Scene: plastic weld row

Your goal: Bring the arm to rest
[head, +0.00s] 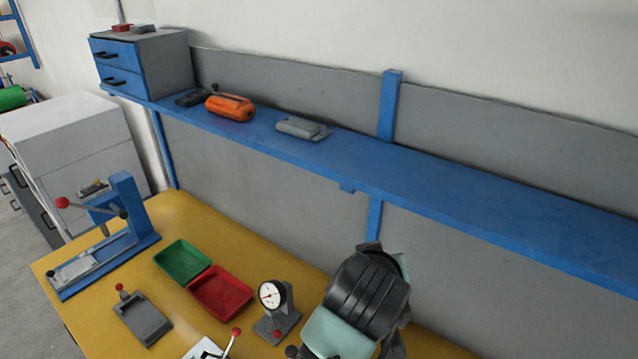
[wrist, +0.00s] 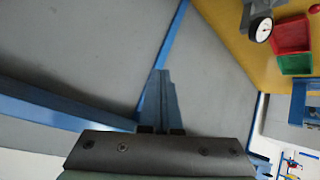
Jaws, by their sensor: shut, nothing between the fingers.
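My gripper (wrist: 157,88) shows in the wrist view with its two grey-blue fingers together and nothing between them. It is in the air, with the grey back panel (wrist: 214,68) behind it and the blue shelf (wrist: 50,108) at the left of that view. In the head view my arm, dark and pale green, stands at the bottom right, in front of the panel and over the yellow bench (head: 205,222). The fingers cannot be made out there.
A dial gauge (head: 272,296) stands just left of my arm. Red (head: 222,293) and green (head: 181,262) trays, a grey fixture (head: 143,319) and a blue press (head: 128,205) stand further left. An orange tool (head: 230,107) lies on the shelf, whose right part is clear.

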